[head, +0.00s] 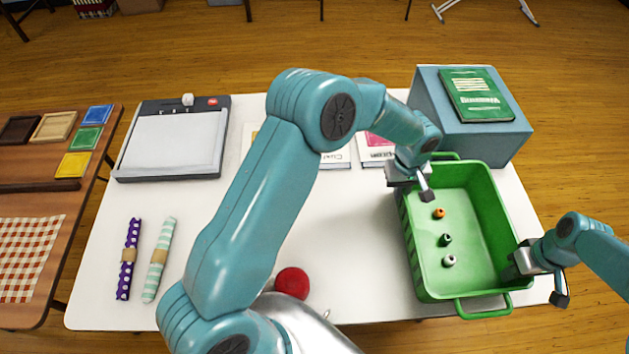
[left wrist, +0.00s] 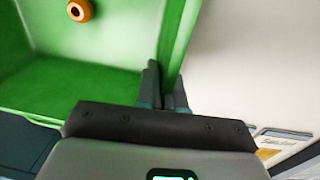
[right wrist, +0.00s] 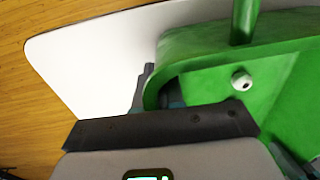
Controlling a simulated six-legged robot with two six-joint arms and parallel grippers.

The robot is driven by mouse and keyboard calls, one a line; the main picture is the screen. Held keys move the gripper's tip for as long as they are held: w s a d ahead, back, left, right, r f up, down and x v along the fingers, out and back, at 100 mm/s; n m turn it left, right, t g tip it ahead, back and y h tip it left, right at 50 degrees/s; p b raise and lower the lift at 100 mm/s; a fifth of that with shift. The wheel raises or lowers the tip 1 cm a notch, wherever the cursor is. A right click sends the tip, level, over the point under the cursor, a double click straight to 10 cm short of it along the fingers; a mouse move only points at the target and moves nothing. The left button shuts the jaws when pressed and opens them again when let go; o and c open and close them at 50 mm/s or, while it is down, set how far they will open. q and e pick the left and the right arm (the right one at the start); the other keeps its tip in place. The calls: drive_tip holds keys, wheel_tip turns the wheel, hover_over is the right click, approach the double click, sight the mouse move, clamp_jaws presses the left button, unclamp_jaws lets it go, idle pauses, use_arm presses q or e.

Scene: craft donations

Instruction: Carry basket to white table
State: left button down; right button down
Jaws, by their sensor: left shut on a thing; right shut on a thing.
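The green basket (head: 478,230) sits at the right end of the white table (head: 350,240) in the head view, with a handle at its far end and one at its near end. Inside lie a small orange spool (head: 439,213), a dark one (head: 445,240) and a white one (head: 449,261). My left gripper (head: 424,190) is shut on the basket's left wall near the far end; the wall shows between its fingers in the left wrist view (left wrist: 165,85). My right gripper (head: 520,262) is shut on the basket's right wall near the front corner; it also shows in the right wrist view (right wrist: 160,92).
A blue box (head: 470,130) with a green book (head: 477,95) stands behind the basket. A wooden table (head: 60,190) stands at left. The white table's middle is mostly clear.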

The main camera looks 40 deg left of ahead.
use_arm(q)
drive_tip(key=c, duration=1.3)
unclamp_jaws()
use_arm(e)
drive_tip(key=c, duration=1.3)
unclamp_jaws()
use_arm(q)
drive_tip(key=shift+o, duration=0.2)
use_arm(e)
drive_tip(key=shift+o, duration=0.2)
use_arm(q)
wheel_tip(320, 180, up, 12)
drive_tip(key=shift+s+a, duration=0.3)
drive_tip(key=shift+s, duration=0.05)
use_arm(e)
wheel_tip(320, 180, up, 12)
drive_tip(key=shift+w+d, duration=0.3)
drive_tip(key=shift+w, duration=0.05)
use_arm(q)
drive_tip(key=shift+s, duration=0.1)
use_arm(e)
drive_tip(key=shift+s+f, duration=0.1)
drive_tip(key=shift+s, duration=0.05)
